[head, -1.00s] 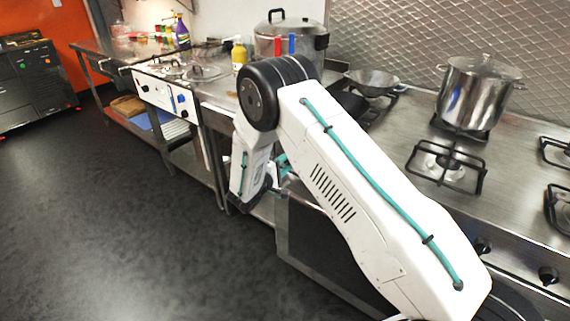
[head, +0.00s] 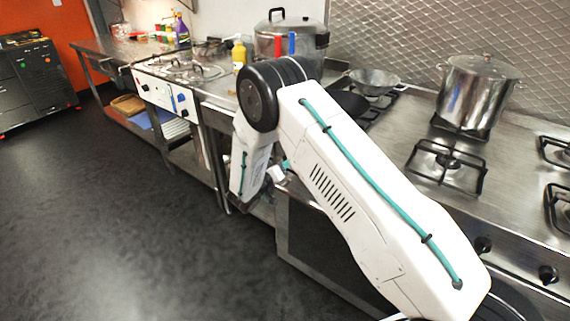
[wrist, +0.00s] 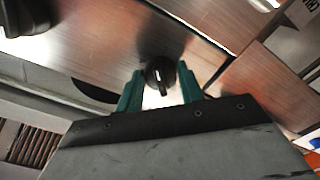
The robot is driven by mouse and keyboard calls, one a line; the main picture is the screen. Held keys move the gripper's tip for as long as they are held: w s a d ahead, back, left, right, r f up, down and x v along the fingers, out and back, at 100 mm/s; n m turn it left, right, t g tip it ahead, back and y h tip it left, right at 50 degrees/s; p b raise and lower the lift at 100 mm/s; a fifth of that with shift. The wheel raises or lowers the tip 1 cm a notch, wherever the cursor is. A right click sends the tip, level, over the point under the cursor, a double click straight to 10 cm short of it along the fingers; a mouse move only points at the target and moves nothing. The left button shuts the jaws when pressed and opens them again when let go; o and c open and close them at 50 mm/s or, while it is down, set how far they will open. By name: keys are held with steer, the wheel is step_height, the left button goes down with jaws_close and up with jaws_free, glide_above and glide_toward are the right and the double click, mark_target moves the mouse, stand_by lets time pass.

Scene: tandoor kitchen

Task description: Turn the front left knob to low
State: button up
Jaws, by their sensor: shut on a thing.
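In the wrist view, a black knob (wrist: 158,77) with a white mark stands on a brushed metal panel. The mark runs roughly up and down in that picture, tilted slightly. My gripper (wrist: 161,72) has its two teal fingers on either side of this knob and is shut on it. In the head view, my arm hides the knob and most of the gripper.
In the wrist view, another dark knob (wrist: 27,17) is at the upper left. In the head view, two more knobs show on the stove front, one (head: 483,246) beside my arm and one (head: 548,275) further right. A steel pot (head: 474,95) stands on a back burner.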

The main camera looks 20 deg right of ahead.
steer(key=shift+f+m, duration=0.2)
steer(key=shift+m, duration=1.8)
steer(key=o, duration=1)
steer(key=shift+r, duration=0.1)
steer(key=v, duration=0.8)
